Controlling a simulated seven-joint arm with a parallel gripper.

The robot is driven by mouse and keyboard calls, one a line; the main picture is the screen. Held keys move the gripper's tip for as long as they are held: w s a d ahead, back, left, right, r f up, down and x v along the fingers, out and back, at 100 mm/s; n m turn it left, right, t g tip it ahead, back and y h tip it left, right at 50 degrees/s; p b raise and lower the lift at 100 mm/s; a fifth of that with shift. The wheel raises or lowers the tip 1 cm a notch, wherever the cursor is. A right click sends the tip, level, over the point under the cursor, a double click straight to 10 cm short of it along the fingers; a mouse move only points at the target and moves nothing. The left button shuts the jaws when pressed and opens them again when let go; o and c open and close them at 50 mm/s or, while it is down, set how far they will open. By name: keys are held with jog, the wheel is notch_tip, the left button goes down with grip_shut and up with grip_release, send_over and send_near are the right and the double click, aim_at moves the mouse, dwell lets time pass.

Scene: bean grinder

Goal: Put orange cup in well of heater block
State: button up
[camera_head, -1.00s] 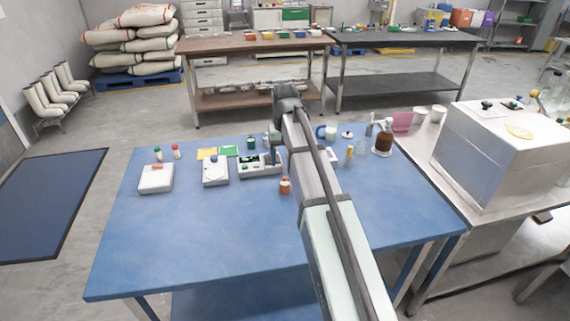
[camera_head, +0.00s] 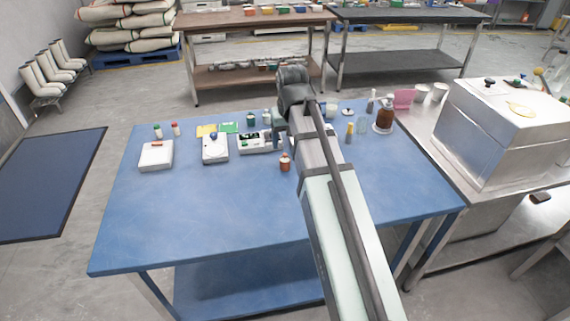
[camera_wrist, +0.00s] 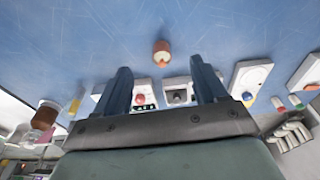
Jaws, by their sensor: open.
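The orange cup (camera_head: 285,163) is a small upright orange vessel with a pale top, standing on the blue table in front of the white device. It also shows in the wrist view (camera_wrist: 161,54), above the gap between my fingers. The white device with a dark square part, apparently the heater block (camera_head: 254,143), sits behind the cup. In the wrist view the device (camera_wrist: 182,84) lies partly behind my fingers, and its well is not clear. My gripper (camera_wrist: 165,78) is open and empty above the table. In the head view, my arm partly hides the gripper and the device's right end.
A white dial instrument (camera_head: 215,149) and a flat white device (camera_head: 156,156) stand left of the heater block. A brown bottle (camera_head: 384,118) and other vessels stand at the right. The table's front (camera_head: 200,220) is clear.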

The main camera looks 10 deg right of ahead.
aim_at(285, 154)
jog(key=w+f+t, duration=0.1)
jog(key=f, duration=0.1)
jog(key=w+f, duration=0.2)
jog(key=f, duration=0.1)
jog(key=w+f+t, duration=0.1)
jog(key=f, duration=0.1)
jog(key=shift+w+f+t, duration=0.25)
jog(key=shift+t, duration=0.05)
jog(key=shift+d+x, duration=0.2)
jog(key=shift+x, duration=2.4)
jog(key=shift+w+r, duration=0.1)
jog(key=shift+w, duration=0.05)
jog(key=shift+c, duration=0.3)
jog(key=c, duration=1.2)
